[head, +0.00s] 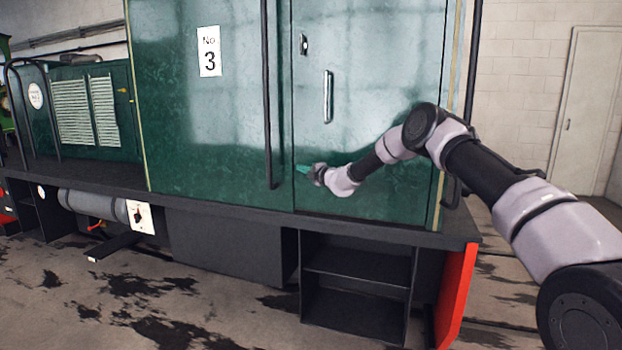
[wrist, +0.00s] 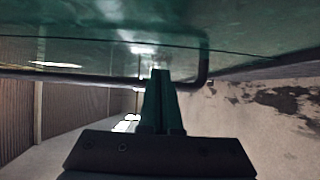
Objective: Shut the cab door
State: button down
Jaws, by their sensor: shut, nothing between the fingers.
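The cab door (head: 365,60) is a green panel with a vertical metal handle (head: 328,97) and a small latch plate (head: 303,44) above it. In the head view it looks flush or nearly flush with the green cab side (head: 200,130), and I see no clear gap at its left edge. The wrist view shows the green surface (wrist: 100,25) crossed by a thin dark seam. My gripper (head: 302,169) is shut and empty. It is low at the door's left edge, close to the panel. Its fingers (wrist: 160,75) point at the panel; I cannot tell whether they touch.
A black vertical handrail (head: 267,100) stands just left of the door, and its bent end (wrist: 205,65) is close to my fingers. Another rail (head: 474,60) is at the right. A dark step recess (head: 358,265) lies below. Stained floor (head: 130,310) is clear in front.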

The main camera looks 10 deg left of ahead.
jog(key=s+d, duration=0.4)
jog(key=s, duration=0.3)
jog(key=s+d+r+n+g+y, duration=0.1)
jog(key=s+d+r+n+g, duration=0.15)
jog(key=s+r+n, duration=0.6)
jog(key=s+d+r+n+g+y, duration=0.1)
jog(key=s+r+n+g, duration=0.3)
jog(key=s+r+n, duration=0.4)
jog(key=s+d+r+n+g+h, duration=0.2)
jog(key=s+d+r+n+h, duration=0.3)
jog(key=s+d+n, duration=0.55)
jog(key=s+d+f+n+t+h, duration=0.1)
jog(key=s+d+n+t+h, duration=0.2)
jog(key=s+d, duration=2)
jog(key=s+n+h, duration=0.1)
jog(key=n+h, duration=0.4)
jog(key=n, duration=0.5)
jog(key=shift+s+d+n, duration=0.2)
jog(key=shift+s+n, duration=0.1)
jog(key=shift+n, duration=0.1)
